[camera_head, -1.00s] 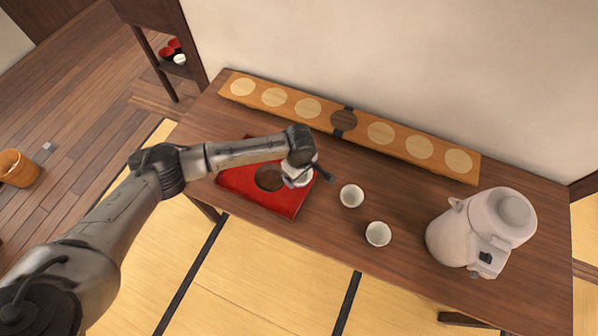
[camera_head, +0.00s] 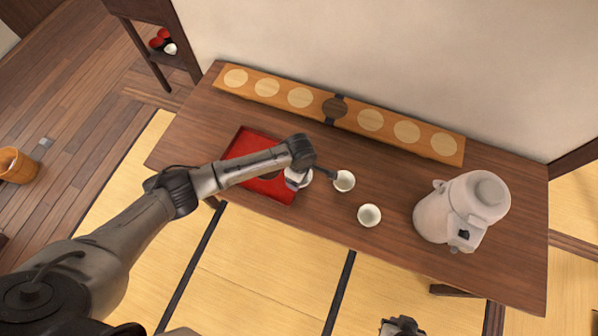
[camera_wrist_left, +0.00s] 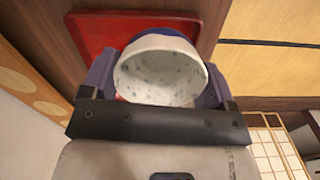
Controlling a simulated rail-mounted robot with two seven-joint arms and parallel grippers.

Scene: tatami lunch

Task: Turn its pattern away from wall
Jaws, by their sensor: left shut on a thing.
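My left gripper (camera_head: 297,180) is shut on a white cup (camera_head: 304,174) at the right end of the red tray (camera_head: 246,143). In the left wrist view the cup (camera_wrist_left: 160,78) sits between the two fingers, its mouth facing the camera. Faint grey-blue specks show on its inside; its outer wall is mostly hidden. Whether it touches the tray (camera_wrist_left: 185,22) I cannot tell. The wall (camera_head: 400,60) rises behind the table. My right gripper (camera_head: 400,326) is at the bottom edge of the head view, partly cut off, away from the table.
Two white cups (camera_head: 344,181) (camera_head: 369,215) stand right of the tray on the wooden table (camera_head: 300,228). A white pot (camera_head: 462,210) stands at the table's right. A long board with pale discs (camera_head: 335,112) lies along the wall. The table's front left is clear.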

